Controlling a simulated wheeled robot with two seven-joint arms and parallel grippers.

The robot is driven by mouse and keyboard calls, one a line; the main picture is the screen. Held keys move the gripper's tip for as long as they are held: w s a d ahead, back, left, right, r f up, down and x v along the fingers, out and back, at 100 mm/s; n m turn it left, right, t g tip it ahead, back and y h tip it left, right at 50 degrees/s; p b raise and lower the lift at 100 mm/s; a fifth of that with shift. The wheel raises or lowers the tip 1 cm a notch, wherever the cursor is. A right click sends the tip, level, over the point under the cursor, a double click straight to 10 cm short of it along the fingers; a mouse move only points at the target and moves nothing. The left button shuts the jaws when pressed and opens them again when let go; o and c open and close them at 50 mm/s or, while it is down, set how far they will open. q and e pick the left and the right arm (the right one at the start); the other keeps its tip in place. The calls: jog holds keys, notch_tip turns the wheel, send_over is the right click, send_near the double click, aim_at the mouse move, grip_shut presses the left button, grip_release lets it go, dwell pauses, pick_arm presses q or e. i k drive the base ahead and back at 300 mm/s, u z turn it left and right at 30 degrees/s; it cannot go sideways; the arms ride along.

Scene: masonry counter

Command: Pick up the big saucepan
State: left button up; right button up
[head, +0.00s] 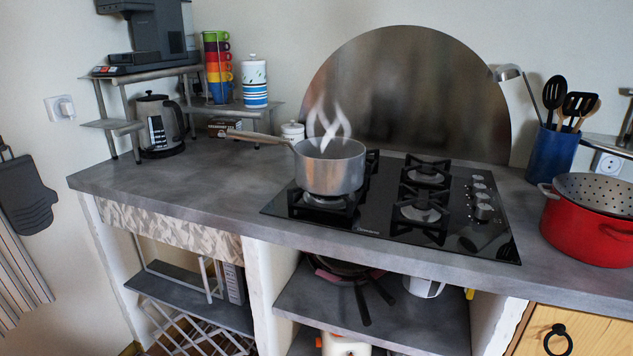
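A metal saucepan (335,177) stands upright on the front left burner of the black gas hob (385,232). Pale wisps like steam rise from its open top. Its long handle (256,137) points to the left and slightly back, out over the counter. A large red pot (585,238) with a grey perforated colander (597,193) in its top stands at the right end of the counter. Neither of my grippers shows in the head view.
The grey counter (190,185) is clear left of the hob. A blue utensil holder (553,152) stands at the back right. Pans (345,268) lie on the shelf below.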

aim_at(339, 171)
jog(key=z, duration=0.55)
jog(key=i, duration=0.55)
jog(key=z, duration=0.15)
